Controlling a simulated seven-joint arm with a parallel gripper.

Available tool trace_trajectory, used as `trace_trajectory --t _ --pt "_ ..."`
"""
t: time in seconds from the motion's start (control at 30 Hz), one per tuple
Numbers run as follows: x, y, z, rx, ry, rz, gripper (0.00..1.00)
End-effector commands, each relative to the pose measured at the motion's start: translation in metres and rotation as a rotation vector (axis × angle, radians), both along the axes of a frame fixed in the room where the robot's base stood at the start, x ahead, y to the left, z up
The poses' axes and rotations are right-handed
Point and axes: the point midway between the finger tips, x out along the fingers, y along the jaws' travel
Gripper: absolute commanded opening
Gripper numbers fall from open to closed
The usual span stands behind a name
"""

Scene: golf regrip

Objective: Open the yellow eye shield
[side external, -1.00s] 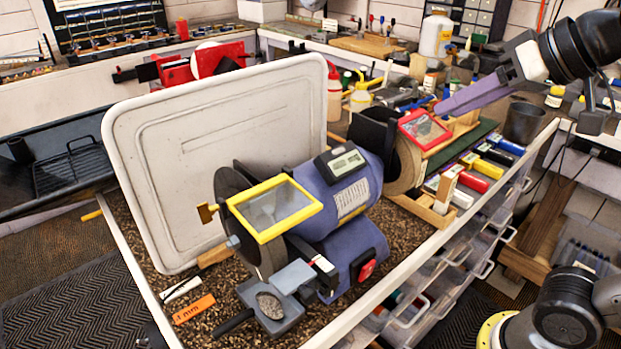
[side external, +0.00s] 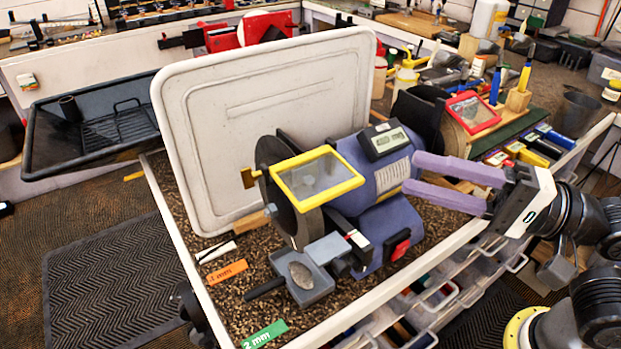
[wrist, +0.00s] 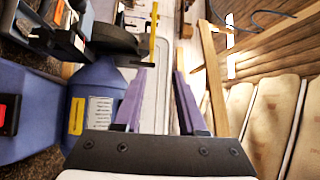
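The yellow eye shield (side external: 318,178) is a clear pane in a yellow frame, sitting tilted over the left wheel of the blue bench grinder (side external: 385,165). In the wrist view the shield (wrist: 153,32) shows nearly edge-on as a thin yellow strip beyond the fingertips. My gripper (side external: 412,174) has two purple fingers, spread apart with nothing between them. It is at the right of the grinder body, pointing left toward the shield, and clearly apart from the shield. The fingertips also show in the wrist view (wrist: 160,74).
A white upright panel (side external: 260,105) stands behind the grinder. A red-framed shield (side external: 473,112) covers the right wheel. A grey tool rest (side external: 305,275) sits in front of the left wheel. Orange (side external: 228,271) and green (side external: 265,334) gauge tags lie on the gravelly bed.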

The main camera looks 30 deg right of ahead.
Motion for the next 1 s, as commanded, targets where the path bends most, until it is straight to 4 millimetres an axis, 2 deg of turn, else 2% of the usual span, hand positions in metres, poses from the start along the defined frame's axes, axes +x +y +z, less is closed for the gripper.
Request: trace_trajectory --t 0.03,0.1,0.2,0.33,0.47,1.0 --pt "-0.009 0.007 -0.012 -0.015 0.016 0.038 0.4" --pt "-0.017 0.013 -0.018 -0.022 0.024 0.07 0.4" --pt "-0.022 0.018 -0.016 -0.02 0.02 0.095 0.4" --pt "-0.018 0.024 -0.016 -0.021 0.021 0.1 0.4" --pt "-0.007 0.034 -0.015 -0.024 0.021 0.1 0.4" --pt "0.056 0.097 -0.008 -0.023 0.021 0.097 0.4"
